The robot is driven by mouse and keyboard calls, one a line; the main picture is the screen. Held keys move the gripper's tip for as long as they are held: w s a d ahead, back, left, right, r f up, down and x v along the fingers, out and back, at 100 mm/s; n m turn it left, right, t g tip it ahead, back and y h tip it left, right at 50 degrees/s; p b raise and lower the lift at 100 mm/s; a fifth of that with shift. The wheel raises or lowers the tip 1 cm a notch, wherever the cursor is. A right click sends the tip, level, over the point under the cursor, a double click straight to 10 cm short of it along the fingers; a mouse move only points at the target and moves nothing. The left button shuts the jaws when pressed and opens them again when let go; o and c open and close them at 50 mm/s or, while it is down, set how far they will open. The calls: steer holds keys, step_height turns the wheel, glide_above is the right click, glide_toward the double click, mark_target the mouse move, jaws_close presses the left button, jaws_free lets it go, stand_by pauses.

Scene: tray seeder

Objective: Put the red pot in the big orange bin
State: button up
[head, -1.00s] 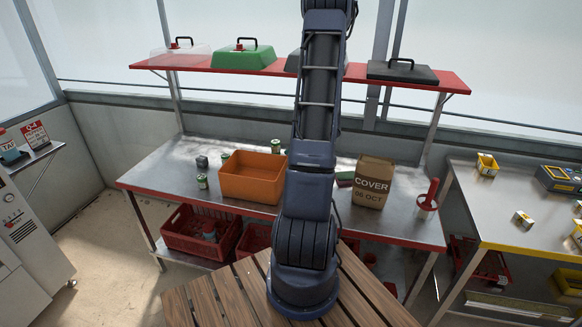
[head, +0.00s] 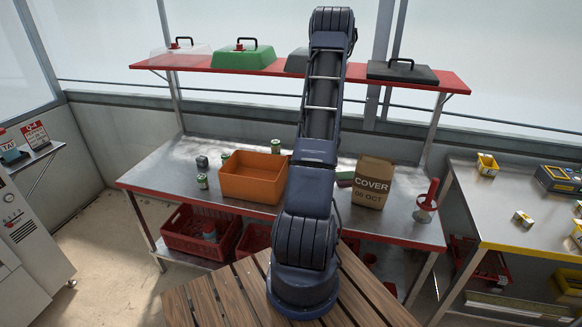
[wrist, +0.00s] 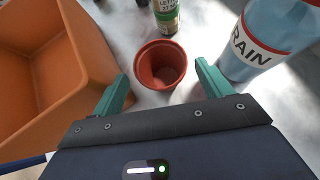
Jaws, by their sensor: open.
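The red pot (wrist: 160,65) stands upright on the metal bench in the wrist view, its round opening facing the camera. My gripper (wrist: 160,88) is open, with one teal finger on each side of the pot's near part and nothing held. The big orange bin (wrist: 55,62) is just left of the pot in the wrist view. In the head view the orange bin (head: 250,180) sits on the bench, left of my arm. The pot and my gripper are hidden behind my arm in the head view.
In the wrist view a green-labelled can (wrist: 167,18) stands beyond the pot, and a blue container marked "RAIN" (wrist: 262,50) stands close on the right. In the head view a brown bag marked "COVER" (head: 373,183) stands right of my arm. A shelf (head: 300,69) with covers runs above.

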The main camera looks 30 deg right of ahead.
steer(key=x, duration=0.5)
steer(key=c, duration=0.8)
